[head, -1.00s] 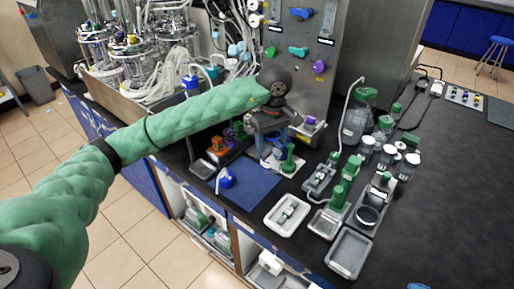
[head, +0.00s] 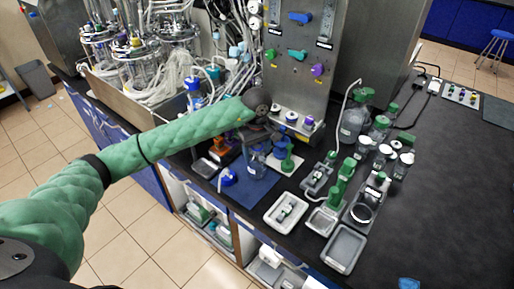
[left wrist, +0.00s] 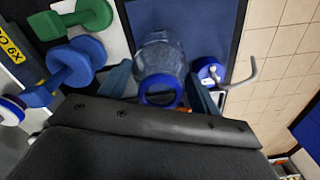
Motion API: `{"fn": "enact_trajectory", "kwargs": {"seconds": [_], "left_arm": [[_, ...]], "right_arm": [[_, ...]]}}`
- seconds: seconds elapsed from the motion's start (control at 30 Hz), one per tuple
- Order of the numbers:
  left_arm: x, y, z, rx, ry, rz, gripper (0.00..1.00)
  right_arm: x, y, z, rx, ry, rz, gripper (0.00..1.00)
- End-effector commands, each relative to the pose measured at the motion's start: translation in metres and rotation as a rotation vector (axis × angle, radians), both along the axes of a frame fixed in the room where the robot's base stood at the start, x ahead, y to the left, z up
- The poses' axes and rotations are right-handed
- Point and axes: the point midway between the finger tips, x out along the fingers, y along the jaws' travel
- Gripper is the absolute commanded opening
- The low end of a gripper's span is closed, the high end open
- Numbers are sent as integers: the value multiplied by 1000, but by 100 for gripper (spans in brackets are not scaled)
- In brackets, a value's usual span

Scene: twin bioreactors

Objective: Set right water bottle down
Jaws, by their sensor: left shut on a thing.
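My left gripper (head: 262,137) reaches in from the left and is shut on a clear water bottle (head: 256,167) with a blue collar. The bottle hangs below the gripper, at the back of the blue mat (head: 248,190) in the head view. I cannot tell whether its base touches the mat. In the left wrist view the bottle (left wrist: 160,52) sits between the two fingers (left wrist: 160,90), with its blue-ringed mouth toward me and the mat (left wrist: 215,25) behind it. My right gripper is not in view.
A blue cap with a bent spout (head: 228,177) stands close to the left of the bottle. A green-handled piece (head: 287,160) and a blue piece (head: 281,147) stand close on the right. Grey trays (head: 345,248) lie to the front right. The right bench top is mostly clear.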

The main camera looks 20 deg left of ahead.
Motion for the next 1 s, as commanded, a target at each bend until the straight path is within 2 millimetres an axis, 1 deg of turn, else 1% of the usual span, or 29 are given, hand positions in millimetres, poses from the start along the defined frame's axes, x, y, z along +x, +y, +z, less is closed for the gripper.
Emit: {"fn": "enact_trajectory", "kwargs": {"seconds": [0.1,0.37,0.67,0.7,0.77,0.8,1.0], "left_arm": [[0,0,-3,-1,-1,0,21],[0,0,-4,-1,-1,0,21],[0,0,-6,-1,-1,0,21],[0,0,-6,0,0,0,69],[0,0,-5,0,0,0,80],[0,0,-5,0,0,0,85],[0,0,-5,0,0,0,85]], "right_arm": [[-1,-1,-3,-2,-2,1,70],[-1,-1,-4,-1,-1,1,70],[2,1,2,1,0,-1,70],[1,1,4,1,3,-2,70],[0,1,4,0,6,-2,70],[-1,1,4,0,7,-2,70],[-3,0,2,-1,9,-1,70]]}}
